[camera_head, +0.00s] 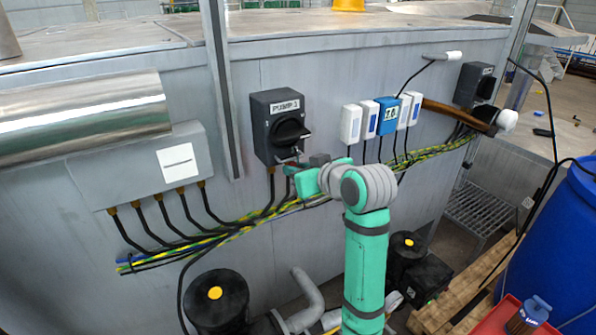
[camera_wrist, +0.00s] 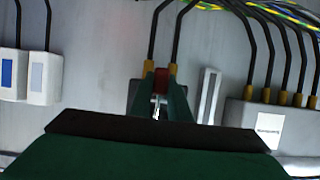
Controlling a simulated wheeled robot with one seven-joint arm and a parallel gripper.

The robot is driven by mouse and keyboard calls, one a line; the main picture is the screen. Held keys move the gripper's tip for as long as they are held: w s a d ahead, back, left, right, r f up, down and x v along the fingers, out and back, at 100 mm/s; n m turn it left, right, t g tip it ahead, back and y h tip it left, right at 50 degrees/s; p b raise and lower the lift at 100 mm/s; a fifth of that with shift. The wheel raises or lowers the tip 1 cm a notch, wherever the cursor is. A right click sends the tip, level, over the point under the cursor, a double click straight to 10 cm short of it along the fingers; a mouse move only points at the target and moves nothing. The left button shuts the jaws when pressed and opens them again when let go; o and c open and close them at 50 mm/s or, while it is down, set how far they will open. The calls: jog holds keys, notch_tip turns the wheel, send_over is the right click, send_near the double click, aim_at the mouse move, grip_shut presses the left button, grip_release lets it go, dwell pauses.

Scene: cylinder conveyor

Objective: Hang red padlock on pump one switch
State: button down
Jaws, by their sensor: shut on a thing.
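The pump switch (camera_head: 283,125) is a dark grey box with a black rotary knob and a white label reading PUMP and a number. It is fixed on the grey metal wall left of centre. My gripper (camera_head: 291,167) is at the lower edge of this box, shut on the red padlock. In the wrist view the padlock (camera_wrist: 162,77) shows as a small red block between my fingertips (camera_wrist: 163,90), with a silver shackle by it. The switch box is mostly hidden behind the fingers there. I cannot tell whether the shackle passes through the switch.
Black cables hang below the switch into a yellow-green bundle (camera_head: 240,232). White boxes (camera_head: 351,124) and a blue box (camera_head: 390,115) are to its right, a grey junction box (camera_head: 140,178) to its left. Another dark switch (camera_head: 474,85) is at far right. A blue barrel (camera_head: 565,240) stands lower right.

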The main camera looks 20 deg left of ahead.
jog(key=shift+w+a, duration=0.2)
jog(key=shift+a, duration=0.45)
jog(key=shift+w+r, duration=0.1)
jog(key=shift+r, duration=0.1)
dwell(0.7)
jog(key=shift+a+f, duration=0.1)
jog(key=shift+f, duration=0.25)
